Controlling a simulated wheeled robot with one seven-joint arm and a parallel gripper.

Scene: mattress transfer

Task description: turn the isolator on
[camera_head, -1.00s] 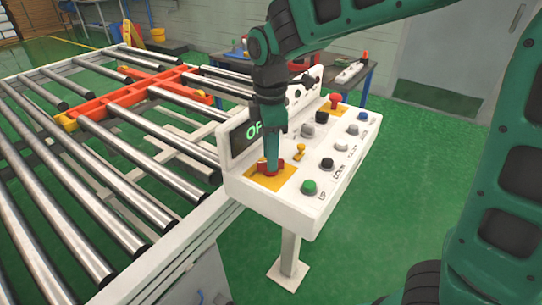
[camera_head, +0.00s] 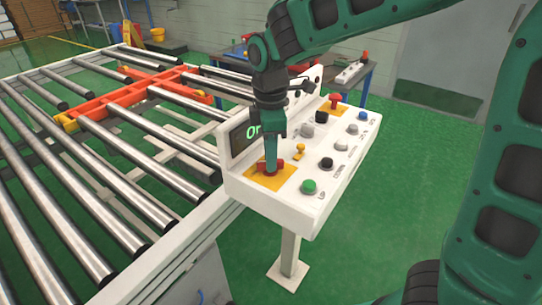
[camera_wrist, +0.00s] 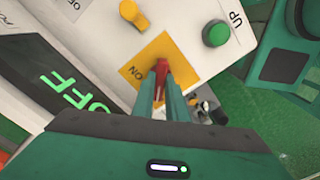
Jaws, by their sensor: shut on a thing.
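The isolator is a red handle (camera_head: 261,168) on a yellow plate (camera_head: 262,182) at the near left corner of the white control panel. My gripper (camera_head: 271,163) points down onto it and is shut on the red handle, hiding part of it. In the wrist view the red handle (camera_wrist: 161,72) sits between my fingertips (camera_wrist: 161,90), over the yellow plate (camera_wrist: 182,60), which bears the word ON. The display (camera_head: 238,143) has green letters partly hidden behind my gripper in the head view; the display in the wrist view (camera_wrist: 62,92) shows OFF.
A small yellow switch (camera_head: 299,149), a green button (camera_head: 308,186) and several dark and grey buttons sit near the handle. A second red knob (camera_head: 335,101) stands at the panel's far end. A roller conveyor (camera_head: 110,150) lies left of the panel.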

